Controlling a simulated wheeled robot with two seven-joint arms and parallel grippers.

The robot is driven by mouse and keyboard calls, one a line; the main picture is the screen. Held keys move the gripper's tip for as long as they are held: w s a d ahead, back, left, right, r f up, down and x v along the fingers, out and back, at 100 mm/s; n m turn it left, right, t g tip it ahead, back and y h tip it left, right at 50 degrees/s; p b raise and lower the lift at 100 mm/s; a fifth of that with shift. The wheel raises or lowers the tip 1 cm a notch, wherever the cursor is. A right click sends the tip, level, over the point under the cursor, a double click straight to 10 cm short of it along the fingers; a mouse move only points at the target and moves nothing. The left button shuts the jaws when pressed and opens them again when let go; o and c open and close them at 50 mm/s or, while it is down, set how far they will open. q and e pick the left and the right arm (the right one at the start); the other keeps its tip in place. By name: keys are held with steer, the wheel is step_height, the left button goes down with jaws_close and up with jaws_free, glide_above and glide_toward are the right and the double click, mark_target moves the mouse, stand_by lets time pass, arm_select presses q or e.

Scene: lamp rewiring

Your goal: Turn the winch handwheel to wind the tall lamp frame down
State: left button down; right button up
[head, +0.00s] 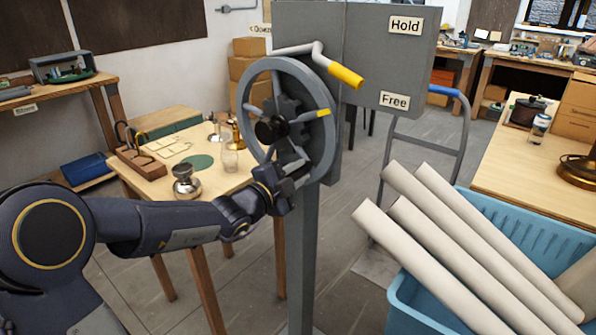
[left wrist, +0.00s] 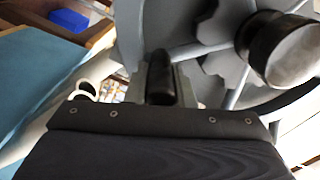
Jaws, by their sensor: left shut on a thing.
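The grey winch handwheel (head: 326,91) stands upright on a grey post, with a black hub (head: 270,130) and spokes. My left gripper (head: 291,163) is at the wheel's lower part, shut on the handwheel. In the left wrist view a dark rounded peg (left wrist: 162,75) sits between the fingers of my left gripper (left wrist: 161,88), with the hub (left wrist: 285,48) to the right. I cannot make out the tall lamp frame. My right gripper is not in view.
A blue crate (head: 405,312) with several pale tubes (head: 440,235) stands right of the post. A wooden table (head: 225,178) behind my left arm holds a glass and metal parts. A hand truck (head: 462,125) stands behind the crate. Grey floor shows around the post.

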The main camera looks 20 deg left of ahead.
arm_select(q)
steer(key=shift+d+r, duration=0.1)
steer(key=shift+r, duration=0.3)
steer(key=c, duration=1.3)
jaws_free()
steer(key=shift+o, duration=0.2)
steer(key=shift+f, duration=0.1)
steer(key=v, duration=0.7)
steer(key=shift+s, duration=0.35)
